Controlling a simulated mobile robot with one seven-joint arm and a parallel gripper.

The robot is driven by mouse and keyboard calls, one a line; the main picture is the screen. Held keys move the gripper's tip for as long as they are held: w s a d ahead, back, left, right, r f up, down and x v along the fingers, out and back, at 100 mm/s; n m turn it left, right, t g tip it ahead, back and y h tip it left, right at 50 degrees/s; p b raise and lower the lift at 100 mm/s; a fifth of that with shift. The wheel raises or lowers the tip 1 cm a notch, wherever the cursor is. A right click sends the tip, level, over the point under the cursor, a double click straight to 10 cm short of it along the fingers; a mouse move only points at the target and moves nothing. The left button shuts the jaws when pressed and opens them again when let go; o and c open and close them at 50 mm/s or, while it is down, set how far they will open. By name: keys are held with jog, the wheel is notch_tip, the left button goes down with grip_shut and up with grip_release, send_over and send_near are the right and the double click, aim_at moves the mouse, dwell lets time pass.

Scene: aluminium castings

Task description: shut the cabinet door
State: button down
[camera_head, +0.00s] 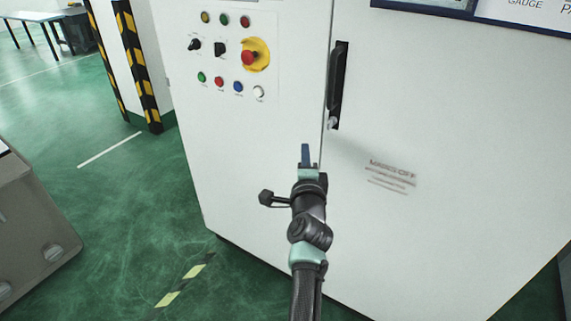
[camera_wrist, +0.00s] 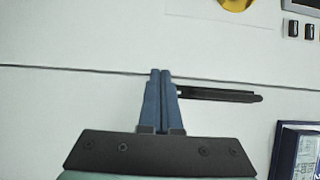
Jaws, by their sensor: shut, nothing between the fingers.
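The white cabinet door (camera_head: 440,220) fills the right of the head view and carries a black handle (camera_head: 338,85) near its left edge. The door looks flush with the panel beside it, with only a thin dark seam between them. My gripper (camera_head: 305,148) is shut and empty, in front of the cabinet just below and left of the handle. In the wrist view its blue fingertips (camera_wrist: 160,72) lie together at the seam, beside the handle (camera_wrist: 220,94). I cannot tell whether they touch the surface.
A control panel (camera_head: 226,55) with coloured buttons and a red emergency stop (camera_head: 249,58) is left of the seam. A yellow-and-black striped post (camera_head: 138,65) stands behind to the left. A grey box (camera_head: 35,235) is at the left edge. Green floor between is clear.

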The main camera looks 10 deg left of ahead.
jog(key=s+a+p, duration=0.4)
jog(key=a, duration=0.5)
jog(key=shift+s+p, duration=0.3)
jog(key=shift+p, duration=0.05)
